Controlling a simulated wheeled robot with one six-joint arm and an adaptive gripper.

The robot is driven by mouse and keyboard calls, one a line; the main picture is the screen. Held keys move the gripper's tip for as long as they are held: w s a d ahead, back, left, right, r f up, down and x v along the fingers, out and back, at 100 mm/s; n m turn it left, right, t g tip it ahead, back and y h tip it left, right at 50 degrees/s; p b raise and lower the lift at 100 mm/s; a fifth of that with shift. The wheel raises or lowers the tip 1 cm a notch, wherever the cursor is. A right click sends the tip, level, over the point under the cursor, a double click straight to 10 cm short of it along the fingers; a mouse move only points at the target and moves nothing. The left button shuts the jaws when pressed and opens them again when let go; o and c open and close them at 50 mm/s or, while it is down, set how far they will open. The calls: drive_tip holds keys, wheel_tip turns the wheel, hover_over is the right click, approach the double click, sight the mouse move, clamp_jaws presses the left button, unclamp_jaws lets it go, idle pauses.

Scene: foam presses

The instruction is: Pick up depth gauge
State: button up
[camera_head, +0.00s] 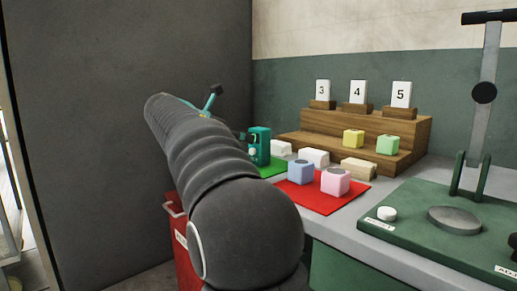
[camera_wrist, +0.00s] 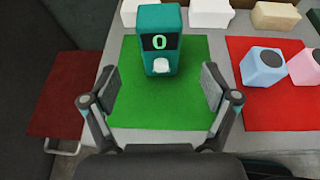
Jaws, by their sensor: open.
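The depth gauge is a teal block-shaped device (camera_wrist: 159,40) with a dark display reading 0 and a white tip at its lower front. It stands on the green mat (camera_wrist: 130,107) in the wrist view. In the head view the gauge (camera_head: 260,145) shows just right of my arm, at the back of the green mat (camera_head: 268,170). My gripper (camera_wrist: 158,85) is open and empty, its two fingers spread over the green mat, in front of the gauge and apart from it. In the head view my arm hides most of the gripper.
A red mat (camera_head: 316,203) with bluish and pink foam blocks lies to the right. White and tan blocks (camera_head: 358,169) lie behind it. A wooden stepped stand (camera_head: 414,127) holds cards 3, 4 and 5. A green press (camera_head: 430,228) stands at right; a red bin (camera_head: 181,247) is below the table's left edge.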

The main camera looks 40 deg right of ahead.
sight(260, 142)
drive_tip(key=x, duration=0.9)
drive_tip(key=shift+d+b, duration=0.3)
drive_tip(key=shift+b, duration=0.1)
drive_tip(key=c, duration=1.4)
drive_tip(key=shift+o, duration=0.2)
